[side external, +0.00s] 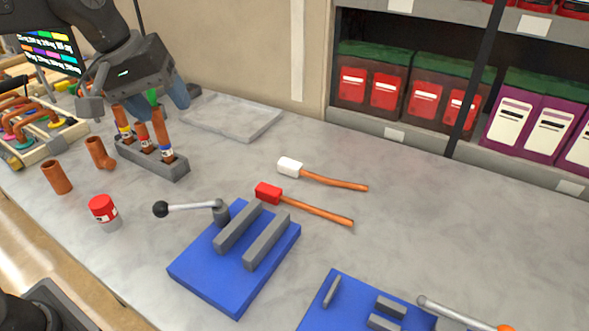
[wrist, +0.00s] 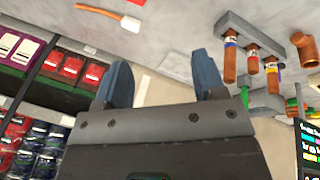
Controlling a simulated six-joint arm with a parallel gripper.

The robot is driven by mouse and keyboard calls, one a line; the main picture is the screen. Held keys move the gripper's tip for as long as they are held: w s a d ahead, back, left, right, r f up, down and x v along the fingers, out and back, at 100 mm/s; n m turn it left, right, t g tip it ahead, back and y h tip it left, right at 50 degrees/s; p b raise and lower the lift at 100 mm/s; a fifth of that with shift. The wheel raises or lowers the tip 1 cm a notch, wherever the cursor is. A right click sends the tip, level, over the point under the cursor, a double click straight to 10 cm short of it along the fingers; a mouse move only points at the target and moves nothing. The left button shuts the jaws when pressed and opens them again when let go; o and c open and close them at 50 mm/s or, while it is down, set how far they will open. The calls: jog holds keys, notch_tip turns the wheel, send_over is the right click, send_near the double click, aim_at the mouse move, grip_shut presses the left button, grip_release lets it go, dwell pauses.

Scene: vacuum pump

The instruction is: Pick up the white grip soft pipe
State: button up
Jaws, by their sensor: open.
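The white grip soft pipe lies on the grey table in the side external view, right of centre. It has a white block grip (side external: 290,167) at its left end and a thin orange-brown pipe (side external: 335,182) running right.
A red-gripped soft pipe (side external: 268,192) lies just in front. A grey rack (side external: 168,172) with banded copper pipes stands below my gripper. Blue fixtures (side external: 205,275) occupy the front. A flat grey slab (side external: 235,120) lies behind. Shelves (side external: 425,130) stand at the back; the right table area is clear.

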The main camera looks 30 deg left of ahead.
jog(key=w+d+n, duration=0.1)
jog(key=w+n, duration=0.2)
jog(key=w, duration=0.5)
jog(key=n+g+h, duration=0.3)
jog(key=n, duration=0.6)
send_over(294, 164)
jog(key=a, duration=0.5)
notch_tip(294, 164, down, 13)
jog(key=x, duration=0.9)
jog(key=shift+a, duration=0.1)
jog(key=shift+g, duration=0.3)
jog(key=x, duration=0.4)
jog(key=shift+s+f, duration=0.1)
jog(key=shift+s, duration=0.25)
jog(key=shift+d+f, duration=0.2)
jog(key=shift+f, duration=0.3)
jog(key=shift+c, duration=0.4)
jog(key=c, duration=1)
